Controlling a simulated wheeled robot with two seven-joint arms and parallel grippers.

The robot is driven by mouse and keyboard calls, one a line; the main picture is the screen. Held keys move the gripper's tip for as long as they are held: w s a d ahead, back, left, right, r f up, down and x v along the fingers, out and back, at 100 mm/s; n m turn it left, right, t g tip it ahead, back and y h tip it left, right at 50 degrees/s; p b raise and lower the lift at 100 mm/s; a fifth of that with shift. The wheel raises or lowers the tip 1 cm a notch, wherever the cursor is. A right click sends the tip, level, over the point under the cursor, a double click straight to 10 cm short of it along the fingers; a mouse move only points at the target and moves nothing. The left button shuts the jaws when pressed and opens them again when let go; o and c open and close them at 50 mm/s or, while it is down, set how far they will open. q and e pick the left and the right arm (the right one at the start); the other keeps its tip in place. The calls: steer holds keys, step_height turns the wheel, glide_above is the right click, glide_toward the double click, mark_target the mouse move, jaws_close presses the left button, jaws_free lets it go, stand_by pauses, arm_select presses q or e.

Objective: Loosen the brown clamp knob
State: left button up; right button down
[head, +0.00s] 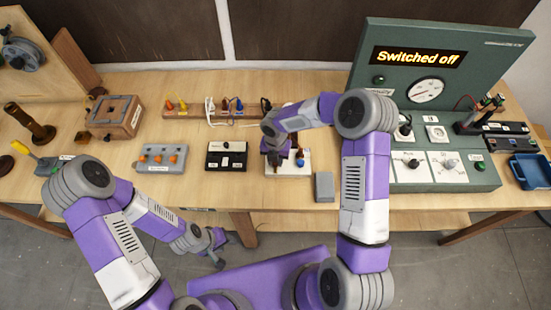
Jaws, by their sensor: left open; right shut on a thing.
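A white terminal block (290,170) stands near the front edge of the bench, with a blue knob (300,158) on its right part. My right gripper (274,160) points down over the left part of this block. It is shut on what seems to be the brown clamp knob, which the fingers and wrist hide. My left gripper (217,250) hangs open and empty in front of the bench, below its edge and away from the block.
A grey block (320,186) is right of the terminal block, and a black-and-white box (226,156) is left of it. A grey unit with orange knobs (161,157) is further left. A green panel (440,100) reads "Switched off". A plug rack (215,108) stands behind.

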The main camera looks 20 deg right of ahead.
steer(key=shift+w, duration=0.1)
steer(key=c, duration=0.9)
jaws_free()
steer(key=shift+r, duration=0.1)
step_height(320, 180, up, 8)
steer(key=shift+f, duration=0.25)
